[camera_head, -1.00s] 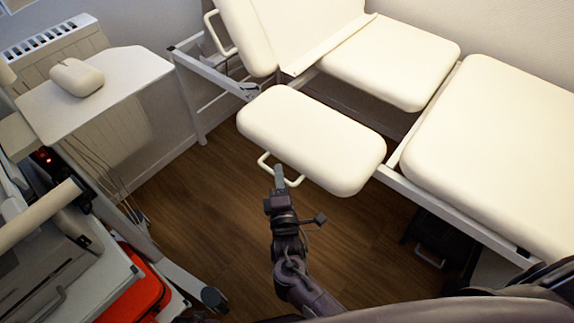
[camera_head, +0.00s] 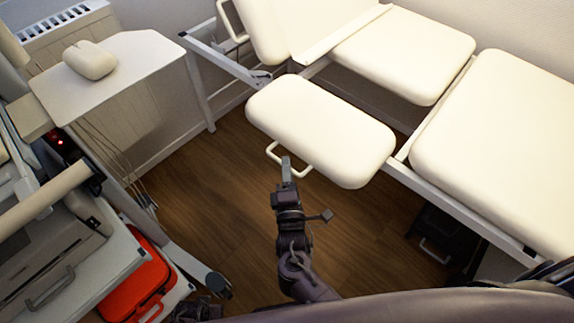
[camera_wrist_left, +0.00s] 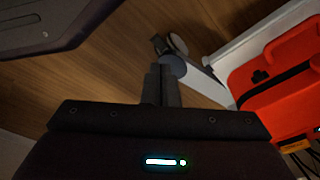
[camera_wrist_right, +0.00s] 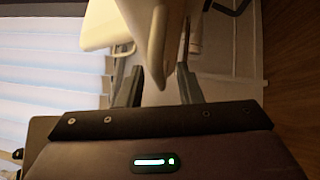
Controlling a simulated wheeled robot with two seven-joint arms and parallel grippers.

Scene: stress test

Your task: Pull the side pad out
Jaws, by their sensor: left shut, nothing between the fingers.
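The side pad (camera_head: 320,130) is a cream cushion reaching out from the side of the cream couch, over the wooden floor. A pale loop handle (camera_head: 271,150) hangs at its near edge. My right gripper (camera_head: 286,163) is at this handle, its tips overlapping the bar in the head view. In the right wrist view its fingers (camera_wrist_right: 160,88) are spread apart, with the pad's cream edge (camera_wrist_right: 150,35) ahead of the gap. My left gripper (camera_wrist_left: 161,75) is shut and empty above the floor.
The couch's long pad (camera_head: 500,145) and frame are at right. A white side table (camera_head: 120,75) with a cream object stands at left. Equipment and a red case (camera_head: 138,283) are at lower left, near a caster (camera_head: 218,284). Floor (camera_head: 225,200) between is clear.

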